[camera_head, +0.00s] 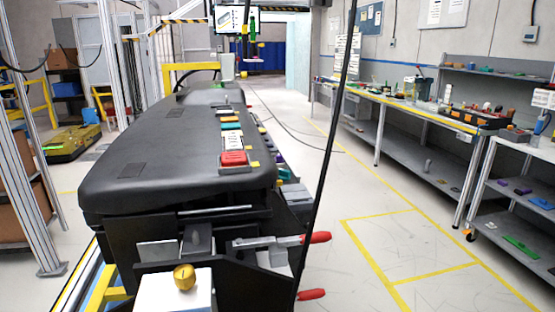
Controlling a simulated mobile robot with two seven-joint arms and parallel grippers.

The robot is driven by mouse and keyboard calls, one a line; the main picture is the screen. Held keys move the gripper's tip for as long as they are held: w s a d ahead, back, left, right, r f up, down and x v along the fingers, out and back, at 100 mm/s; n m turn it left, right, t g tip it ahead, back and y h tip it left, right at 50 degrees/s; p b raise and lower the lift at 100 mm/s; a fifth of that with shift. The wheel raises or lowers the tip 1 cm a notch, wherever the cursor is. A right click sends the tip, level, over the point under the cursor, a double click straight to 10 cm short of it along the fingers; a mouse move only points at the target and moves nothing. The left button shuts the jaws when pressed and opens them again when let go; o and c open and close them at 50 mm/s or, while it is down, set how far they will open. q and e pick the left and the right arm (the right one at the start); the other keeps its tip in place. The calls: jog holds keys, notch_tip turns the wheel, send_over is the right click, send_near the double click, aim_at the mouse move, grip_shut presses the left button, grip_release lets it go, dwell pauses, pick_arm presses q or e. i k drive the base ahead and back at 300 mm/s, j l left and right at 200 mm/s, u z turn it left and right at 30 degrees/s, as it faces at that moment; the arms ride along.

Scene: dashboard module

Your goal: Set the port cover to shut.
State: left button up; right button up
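The black dashboard module (150,160) fills the left and middle of the head view, seen from one end. A row of coloured parts lies along its right side, with a red block (234,159) nearest and a teal part (231,126) and a white part (231,140) beyond it. I cannot make out which part is the port cover, or whether it is open or shut. The module's far right face is mostly hidden by its near end. Neither of my grippers shows in this view.
Red-handled clamps (316,238) stick out at the module's near right. A white block with a yellow knob (184,277) stands in front. Workbenches (400,108) line the right wall, holding tools and small parts. The floor (350,190) between is clear, apart from thin cables.

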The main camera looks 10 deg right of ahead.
aim_at(279, 158)
jog(key=k+l+u, duration=0.1)
jog(key=l, duration=0.3)
jog(key=k+l, duration=0.3)
jog(key=k+l+u, duration=0.15)
jog(key=l, duration=0.3)
jog(key=l+u, duration=0.15)
jog(key=l, duration=0.3)
jog(key=l+u, duration=0.2)
jog(key=l, duration=0.55)
jog(key=l+u, duration=0.25)
jog(key=l, duration=0.45)
jog(key=i+l+u, duration=0.15)
jog(key=l, duration=0.25)
jog(key=i+l+u, duration=0.15)
jog(key=l, duration=0.2)
jog(key=i+l+u, duration=0.1)
jog(key=l, duration=0.25)
jog(key=i+l+u, duration=0.15)
jog(key=i+l, duration=0.1)
jog(key=l, duration=0.1)
